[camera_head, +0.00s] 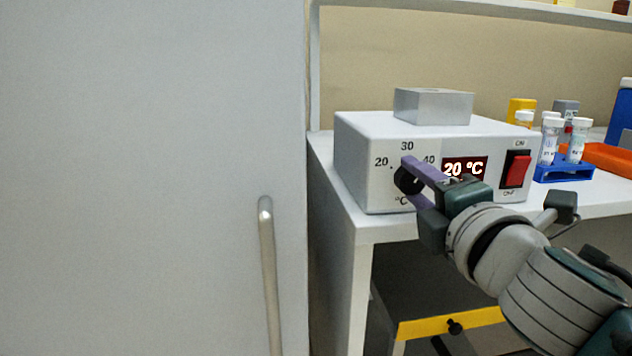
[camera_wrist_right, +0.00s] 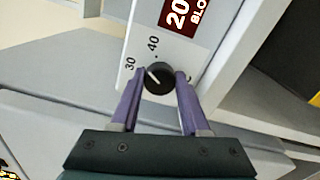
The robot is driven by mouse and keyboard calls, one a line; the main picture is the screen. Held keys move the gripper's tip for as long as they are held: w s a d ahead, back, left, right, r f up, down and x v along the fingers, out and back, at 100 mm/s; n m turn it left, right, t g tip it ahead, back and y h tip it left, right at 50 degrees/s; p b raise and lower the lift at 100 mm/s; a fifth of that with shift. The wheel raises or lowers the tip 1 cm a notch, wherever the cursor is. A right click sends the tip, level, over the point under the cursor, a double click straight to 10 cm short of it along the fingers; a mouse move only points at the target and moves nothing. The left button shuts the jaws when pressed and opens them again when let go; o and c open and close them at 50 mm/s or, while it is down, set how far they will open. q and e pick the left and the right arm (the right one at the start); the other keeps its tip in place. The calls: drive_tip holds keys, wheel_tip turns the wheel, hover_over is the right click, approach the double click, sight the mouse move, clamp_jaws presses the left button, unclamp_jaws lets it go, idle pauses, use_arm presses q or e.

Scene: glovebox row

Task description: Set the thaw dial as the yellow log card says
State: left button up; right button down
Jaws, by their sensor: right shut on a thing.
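The thaw dial is a black round knob with a white mark, on the front of a white box (camera_head: 362,150). It shows in the right wrist view (camera_wrist_right: 158,78) between the purple fingers, its mark toward the upper left of that picture. The printed 30 and 40 are readable there; in the head view 20, 30 and 40 show. The red display (camera_head: 464,168) reads 20 °C. My right gripper (camera_head: 409,178) is shut on the dial and partly covers it. I see no yellow log card. My left gripper is out of view.
A red switch (camera_head: 517,169) is right of the display. A grey metal block (camera_head: 433,106) sits on the box. A blue rack (camera_head: 563,173) with capped tubes and an orange tray (camera_head: 612,158) stand at right. A large grey panel with a handle (camera_head: 268,260) fills the left.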

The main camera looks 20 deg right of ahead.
drive_tip(key=m, duration=0.5)
drive_tip(key=shift+m, duration=0.3)
idle(0.4)
drive_tip(key=shift+c, duration=1.9)
unclamp_jaws()
drive_tip(key=v, duration=1)
drive_tip(key=shift+w+a, duration=0.1)
